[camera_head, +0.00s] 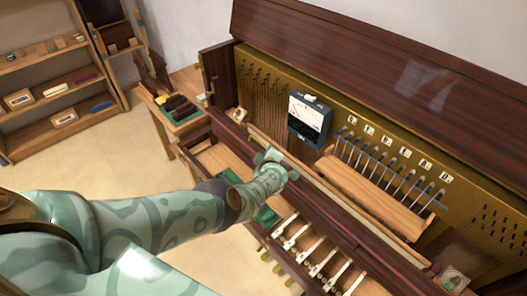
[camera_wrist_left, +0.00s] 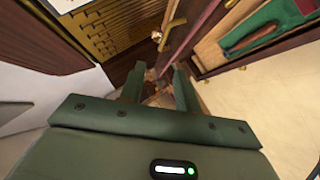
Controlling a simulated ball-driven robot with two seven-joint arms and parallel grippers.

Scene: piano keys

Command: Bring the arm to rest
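My left arm (camera_head: 165,212) reaches in from the left in the head view. My left gripper (camera_head: 276,160) is over the front part of the opened piano (camera_head: 360,50), near its left end and above the key area. In the left wrist view the fingers of the left gripper (camera_wrist_left: 158,84) stand apart with nothing seen between them but background. My right gripper is not in view.
Several piano keys (camera_head: 298,238) lie to the right of my gripper. A black meter (camera_head: 309,118) and a row of hammers (camera_head: 385,172) are behind. A small wooden table (camera_head: 185,122) and a shelf (camera_head: 60,100) stand at the left, with bare floor (camera_head: 110,158) between.

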